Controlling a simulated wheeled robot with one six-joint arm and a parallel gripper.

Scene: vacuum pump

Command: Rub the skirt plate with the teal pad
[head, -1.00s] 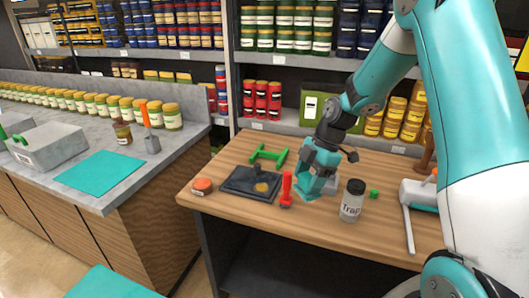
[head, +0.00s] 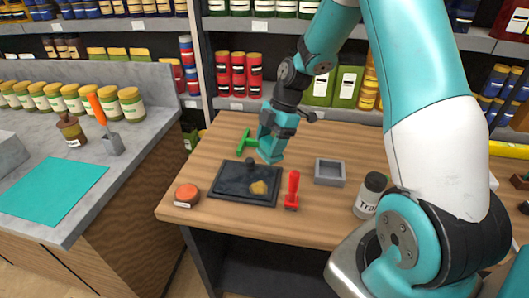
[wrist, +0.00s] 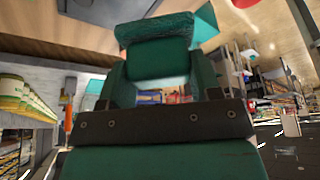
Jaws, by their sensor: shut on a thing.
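The skirt plate appears to be the dark flat plate (head: 228,193) on the wooden table, with a dark round knob (head: 252,166) and a yellow-brown patch (head: 258,188) on top. My gripper (head: 270,148) points down just behind the plate's back right edge. In the wrist view my gripper (wrist: 157,85) is shut on a dark teal block, which I take as the teal pad (wrist: 156,28). The pad's wide end sticks out beyond the fingers. In the head view the pad blends with the teal fingers, and I cannot tell whether it touches anything.
A red upright-handled tool (head: 292,190) stands right of the plate, an orange-topped tin (head: 187,194) at its left. A grey open tray (head: 330,172) and a labelled jar (head: 370,194) stand further right. A green object (head: 245,140) lies left of my gripper.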

